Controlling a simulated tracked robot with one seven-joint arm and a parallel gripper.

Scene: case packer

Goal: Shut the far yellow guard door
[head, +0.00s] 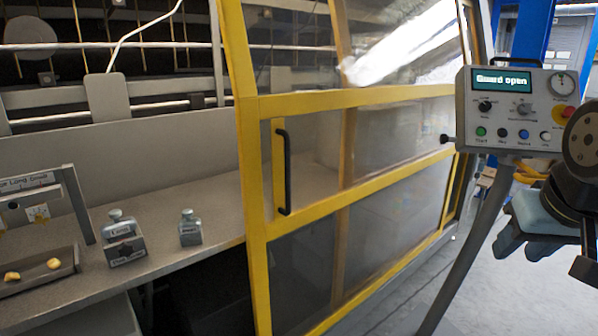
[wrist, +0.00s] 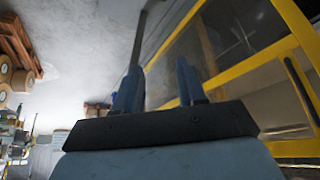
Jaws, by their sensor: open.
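The yellow guard door (head: 350,199) has a yellow frame and see-through panels. It stands across the middle of the head view, with the machine bay uncovered to its left. Its upright black handle (head: 283,172) is on the left part of the frame. In the wrist view the yellow frame (wrist: 233,75) and black handle (wrist: 303,92) are at the right. The panel display (head: 501,80) reads "Guard open". My gripper (head: 512,240) is at the right of the head view, apart from the door and handle. In the wrist view my gripper's blue fingers (wrist: 158,85) are apart and empty.
The control panel (head: 515,110) stands on a grey post (head: 468,230) between the door and my arm. Grey floor shows at the lower right.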

